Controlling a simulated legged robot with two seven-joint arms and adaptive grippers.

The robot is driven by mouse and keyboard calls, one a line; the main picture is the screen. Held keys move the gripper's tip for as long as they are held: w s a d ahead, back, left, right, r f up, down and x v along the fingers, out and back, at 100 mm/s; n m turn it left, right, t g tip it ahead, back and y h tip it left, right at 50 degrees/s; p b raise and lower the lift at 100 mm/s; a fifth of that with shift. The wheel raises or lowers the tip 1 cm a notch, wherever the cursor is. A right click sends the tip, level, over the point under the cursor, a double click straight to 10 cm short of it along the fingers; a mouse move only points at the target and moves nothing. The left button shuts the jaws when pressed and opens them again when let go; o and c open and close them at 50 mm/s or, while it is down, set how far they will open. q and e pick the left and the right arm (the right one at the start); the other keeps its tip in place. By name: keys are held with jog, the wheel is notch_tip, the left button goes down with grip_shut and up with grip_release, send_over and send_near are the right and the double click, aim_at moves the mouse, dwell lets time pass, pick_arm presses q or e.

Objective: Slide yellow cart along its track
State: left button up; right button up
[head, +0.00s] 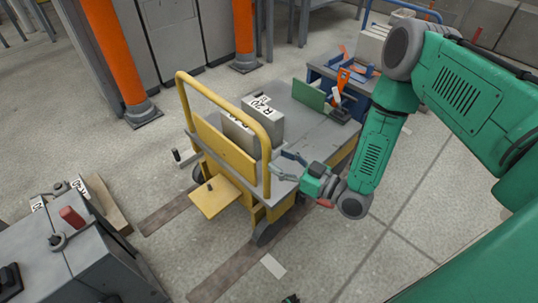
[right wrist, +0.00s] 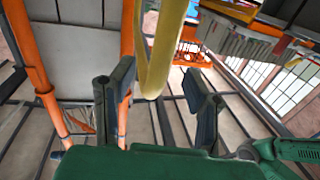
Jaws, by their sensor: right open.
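The yellow cart (head: 212,139) stands on two dark track strips (head: 226,277) on the floor, with a yellow loop handle (head: 222,98) rising at its near end. Its grey deck carries grey blocks marked R20 (head: 254,122) and a green plate (head: 309,95). My right gripper (head: 284,166) is open beside the handle's lower right end. In the right wrist view the yellow handle (right wrist: 158,60) appears between the open fingers (right wrist: 159,88); I cannot tell whether they touch it. My left gripper is not in view.
A grey cabinet (head: 85,262) with a red knob stands at the lower left. Orange posts (head: 115,50) and grey panels stand at the back left. A blue-framed unit (head: 325,74) stands behind the cart.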

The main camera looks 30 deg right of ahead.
jog(key=v, duration=0.7)
jog(key=shift+s+d, duration=0.1)
dwell(0.5)
